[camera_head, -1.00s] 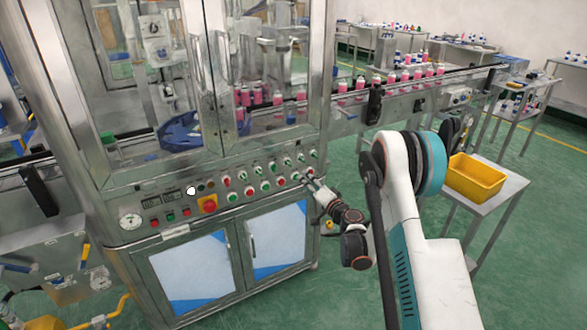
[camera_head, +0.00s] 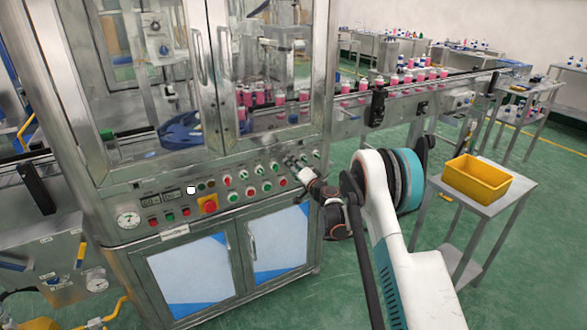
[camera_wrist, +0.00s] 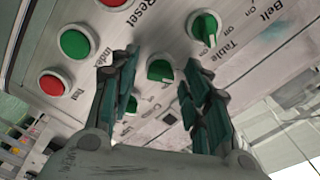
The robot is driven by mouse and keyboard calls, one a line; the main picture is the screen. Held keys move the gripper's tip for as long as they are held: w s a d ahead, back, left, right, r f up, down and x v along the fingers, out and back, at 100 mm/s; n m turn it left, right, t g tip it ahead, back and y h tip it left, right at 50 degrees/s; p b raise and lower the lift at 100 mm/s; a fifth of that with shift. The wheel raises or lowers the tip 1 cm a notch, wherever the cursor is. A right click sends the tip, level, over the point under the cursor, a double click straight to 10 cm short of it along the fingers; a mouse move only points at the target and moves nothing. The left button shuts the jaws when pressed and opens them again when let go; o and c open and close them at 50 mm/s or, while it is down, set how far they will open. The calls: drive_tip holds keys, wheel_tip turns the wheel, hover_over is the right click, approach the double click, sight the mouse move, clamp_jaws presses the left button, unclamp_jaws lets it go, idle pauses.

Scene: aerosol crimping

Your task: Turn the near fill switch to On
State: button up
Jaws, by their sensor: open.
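The control panel (camera_head: 222,193) on the machine front carries rows of green and red buttons and green rotary switches. My gripper (camera_head: 291,162) is at the panel's upper right and hides some controls there. In the wrist view my gripper (camera_wrist: 160,57) is open, its two fingers on either side of a green rotary switch (camera_wrist: 160,71). Whether the fingers touch it I cannot tell. Another green switch (camera_wrist: 205,27) with a white pointer sits to the upper right, near the "Table" and "Belt" labels. No "Fill" label is readable, so I cannot tell which switch is the near fill one.
Green (camera_wrist: 75,43) and red (camera_wrist: 55,82) push buttons lie left of the fingers in the wrist view. Glass doors (camera_head: 215,75) stand above the panel. A conveyor (camera_head: 400,93) with pink bottles and a side table with a yellow bin (camera_head: 475,180) are at right.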

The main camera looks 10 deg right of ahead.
clamp_jaws()
drive_tip(key=shift+m, duration=0.3)
drive_tip(key=m, duration=1.1)
drive_tip(key=shift+f, duration=0.1)
drive_tip(key=shift+m, duration=0.3)
idle(0.5)
unclamp_jaws()
